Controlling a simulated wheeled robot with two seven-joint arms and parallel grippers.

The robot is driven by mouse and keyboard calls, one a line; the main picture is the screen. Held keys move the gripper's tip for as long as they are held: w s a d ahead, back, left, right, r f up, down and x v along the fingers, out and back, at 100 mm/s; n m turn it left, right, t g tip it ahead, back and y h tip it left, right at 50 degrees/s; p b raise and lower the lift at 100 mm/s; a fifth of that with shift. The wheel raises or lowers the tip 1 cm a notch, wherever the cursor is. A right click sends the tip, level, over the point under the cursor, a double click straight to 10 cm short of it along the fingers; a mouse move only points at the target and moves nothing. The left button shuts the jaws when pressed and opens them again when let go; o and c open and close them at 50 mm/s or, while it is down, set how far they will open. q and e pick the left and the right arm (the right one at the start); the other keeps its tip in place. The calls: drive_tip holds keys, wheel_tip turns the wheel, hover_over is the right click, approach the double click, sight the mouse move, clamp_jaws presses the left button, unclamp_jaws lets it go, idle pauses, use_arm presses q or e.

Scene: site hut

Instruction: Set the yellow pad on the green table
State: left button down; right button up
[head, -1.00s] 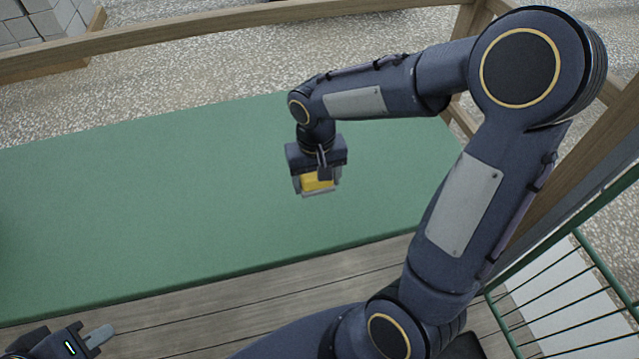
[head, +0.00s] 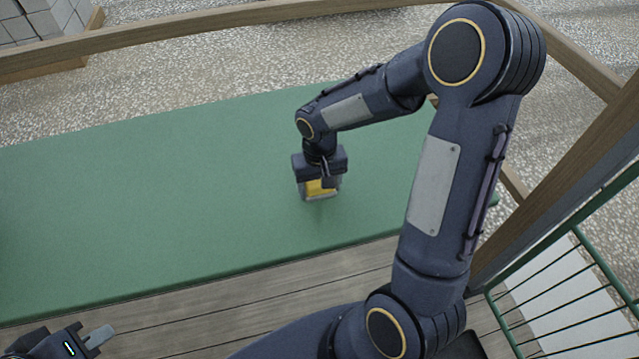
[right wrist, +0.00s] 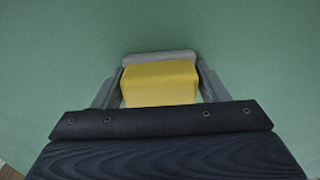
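The yellow pad (head: 318,188), a block with a grey strip along one side, is between the fingers of my right gripper (head: 320,193). In the right wrist view the pad (right wrist: 160,84) fills the gap between the two grey fingers, and the gripper is shut on it. The green table (head: 150,200) lies under the pad. The pad is very low over the tabletop, near its front edge; I cannot tell whether it touches. My left gripper (head: 98,338) is at the bottom left, in front of the table, partly cut off; its opening cannot be judged.
The tabletop is bare to the left of the right gripper. A wooden rail (head: 230,18) runs behind the table. A wooden post and a green wire rack (head: 565,290) stand at the right. Pale blocks (head: 45,20) are stacked at the far left.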

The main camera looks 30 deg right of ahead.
drive_tip(key=o, duration=0.4)
drive_tip(key=shift+o, duration=0.2)
drive_tip(key=shift+r+p, duration=0.25)
drive_tip(key=shift+p, duration=0.05)
wheel_tip(320, 180, up, 10)
drive_tip(key=shift+r+p, duration=0.2)
drive_tip(key=shift+p, duration=0.15)
drive_tip(key=s+a+r+t+y, duration=0.1)
drive_tip(key=s+r+t+y, duration=0.1)
drive_tip(key=s, duration=0.6)
drive_tip(key=s+a+r+n+t+y, duration=0.1)
drive_tip(key=s+a+r+t, duration=0.1)
drive_tip(key=s, duration=0.7)
drive_tip(key=shift+a+r+t+y, duration=0.3)
drive_tip(key=shift+r+t+y, duration=0.1)
drive_tip(key=shift+t, duration=0.4)
